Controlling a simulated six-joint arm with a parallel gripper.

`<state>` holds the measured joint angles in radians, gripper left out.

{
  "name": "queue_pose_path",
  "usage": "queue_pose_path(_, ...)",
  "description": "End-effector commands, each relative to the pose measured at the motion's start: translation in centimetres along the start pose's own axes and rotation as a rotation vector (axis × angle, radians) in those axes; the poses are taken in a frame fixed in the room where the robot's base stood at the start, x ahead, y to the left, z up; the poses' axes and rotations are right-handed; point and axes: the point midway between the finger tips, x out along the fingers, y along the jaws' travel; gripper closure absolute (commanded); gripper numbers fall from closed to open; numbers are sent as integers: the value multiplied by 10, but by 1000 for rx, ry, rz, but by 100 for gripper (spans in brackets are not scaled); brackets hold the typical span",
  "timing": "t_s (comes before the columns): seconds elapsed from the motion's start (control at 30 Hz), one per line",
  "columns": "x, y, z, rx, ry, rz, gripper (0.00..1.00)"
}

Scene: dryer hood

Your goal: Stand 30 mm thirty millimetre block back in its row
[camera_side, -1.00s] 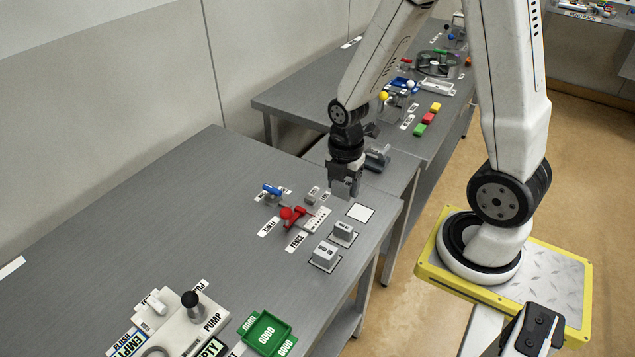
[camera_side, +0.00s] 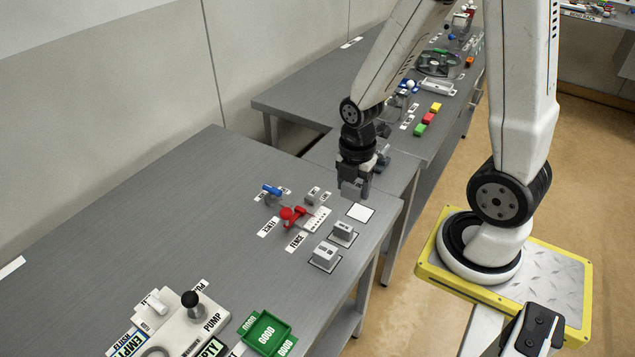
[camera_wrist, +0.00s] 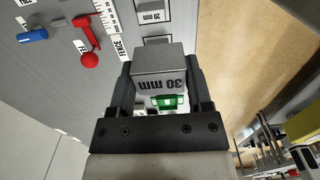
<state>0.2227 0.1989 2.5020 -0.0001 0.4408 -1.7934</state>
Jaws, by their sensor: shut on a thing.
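The 30 mm block (camera_wrist: 160,68) is a grey block with its size printed in dark letters on the face toward the wrist camera. My gripper (camera_wrist: 162,84) is shut on it, one black finger on either side.
A red lever (camera_side: 293,214) with a fence scale (camera_side: 318,219) and a blue-handled part (camera_side: 271,190) stand left of the row. A green tray (camera_side: 267,331) and a pump unit (camera_side: 185,325) are nearer the camera. The bench edge (camera_side: 392,222) runs close right of the square.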

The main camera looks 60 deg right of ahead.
Motion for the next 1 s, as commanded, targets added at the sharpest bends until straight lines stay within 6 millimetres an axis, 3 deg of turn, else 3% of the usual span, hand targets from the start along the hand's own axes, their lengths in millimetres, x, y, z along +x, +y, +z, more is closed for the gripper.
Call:
queue_pose_path(0.27, 5, 3, 8, 3, 0, -1, 100)
queue_pose_path(0.8, 48, 14, 76, 3, 0, -1, 100)
queue_pose_path(1.0, 55, 13, 86, 0, 0, 0, 100)
